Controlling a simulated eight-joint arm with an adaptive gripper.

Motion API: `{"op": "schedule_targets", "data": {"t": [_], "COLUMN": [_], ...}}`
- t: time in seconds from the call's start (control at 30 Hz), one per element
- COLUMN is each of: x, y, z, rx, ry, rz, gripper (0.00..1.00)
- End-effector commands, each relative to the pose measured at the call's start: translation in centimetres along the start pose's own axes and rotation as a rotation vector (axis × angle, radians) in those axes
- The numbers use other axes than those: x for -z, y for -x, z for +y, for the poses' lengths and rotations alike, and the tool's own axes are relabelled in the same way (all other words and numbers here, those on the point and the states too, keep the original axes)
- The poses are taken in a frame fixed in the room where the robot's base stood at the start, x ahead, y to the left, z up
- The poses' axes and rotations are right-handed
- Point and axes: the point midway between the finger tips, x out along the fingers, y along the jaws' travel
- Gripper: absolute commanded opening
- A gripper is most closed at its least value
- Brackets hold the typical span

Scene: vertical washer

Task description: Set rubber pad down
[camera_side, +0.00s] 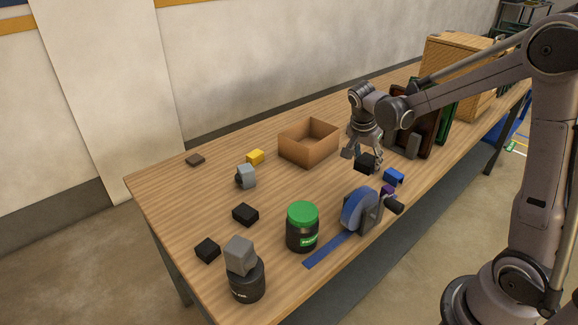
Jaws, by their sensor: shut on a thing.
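A small black block, which looks like the rubber pad (366,164), is between the fingertips of my gripper (363,156). My gripper points down and is shut on it, at the right of the open cardboard box. The pad looks close above the wooden table (305,186); whether its underside touches the table I cannot tell. Two similar black blocks lie on the table, one near the middle left (245,214) and one at the front left (207,250).
The open cardboard box (309,143) stands left of my gripper. Blue (394,176) and purple blocks and a blue tape dispenser (360,210) are in front. A green-lidded jar (302,228) and a grey block on a dark jar (247,280) stand nearer. Organisers (430,125) stand behind.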

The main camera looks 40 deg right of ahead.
Motion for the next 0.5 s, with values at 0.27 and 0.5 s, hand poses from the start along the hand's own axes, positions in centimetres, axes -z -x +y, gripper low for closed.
{"op": "schedule_targets", "data": {"t": [0.27, 0.5], "x": [-0.1, -5.2], "y": [1.0, 3.2], "z": [-1.8, -10.4], "rx": [0.046, 0.194], "ry": [0.106, 0.463], "rz": [0.000, 0.000], "gripper": [0.08, 0.08]}}
